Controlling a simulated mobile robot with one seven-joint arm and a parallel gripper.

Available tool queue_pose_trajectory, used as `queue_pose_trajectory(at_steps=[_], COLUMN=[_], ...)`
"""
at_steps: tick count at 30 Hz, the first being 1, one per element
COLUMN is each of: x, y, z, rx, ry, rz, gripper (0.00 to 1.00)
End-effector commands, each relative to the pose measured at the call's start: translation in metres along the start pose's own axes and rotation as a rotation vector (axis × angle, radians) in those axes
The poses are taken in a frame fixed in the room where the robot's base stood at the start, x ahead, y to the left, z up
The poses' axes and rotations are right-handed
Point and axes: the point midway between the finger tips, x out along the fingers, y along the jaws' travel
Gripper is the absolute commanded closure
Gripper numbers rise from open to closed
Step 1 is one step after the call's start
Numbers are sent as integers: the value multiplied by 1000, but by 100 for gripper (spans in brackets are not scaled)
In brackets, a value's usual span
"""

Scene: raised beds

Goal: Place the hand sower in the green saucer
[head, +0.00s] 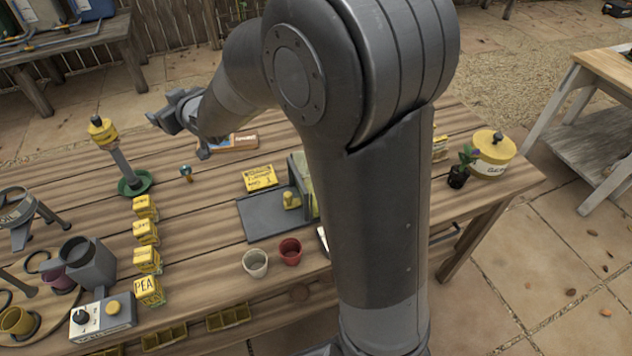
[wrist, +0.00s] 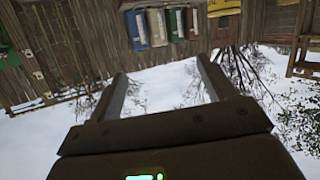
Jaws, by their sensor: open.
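The hand sower appears to be the tall grey tube (head: 119,158) with a yellow, black-knobbed head. It stands upright in the green saucer (head: 146,184) on the table's left part. Its foot covers the middle of the saucer. My gripper (head: 160,116) is to the right of the sower's upper part, apart from it. In the wrist view my gripper (wrist: 162,70) is open, with nothing between its fingers. That view shows neither sower nor saucer.
On the wooden table, yellow seed boxes (head: 146,232) stand in a row nearer than the saucer. A small teal-topped item (head: 186,172) is right of the saucer. A grey tray (head: 262,222), small pots (head: 256,263) and a yellow canister (head: 493,157) are farther right.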

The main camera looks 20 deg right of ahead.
Motion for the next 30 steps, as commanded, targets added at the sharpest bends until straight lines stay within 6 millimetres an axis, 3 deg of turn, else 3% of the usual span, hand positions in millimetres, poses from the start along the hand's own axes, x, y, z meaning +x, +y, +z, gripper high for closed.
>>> queue_pose_trajectory(at_steps=[1,6,13,17,24,30], x=[-21,-90,-193,-253,-350,-392], y=[14,48,70,69,46,26], z=[-5,-1,20,39,79,100], rx=[3,36,123,190,319,385], ry=[-36,-187,-390,-501,-683,-771], rz=[43,163,285,328,352,338], gripper=[24,24,24,24,24,24])
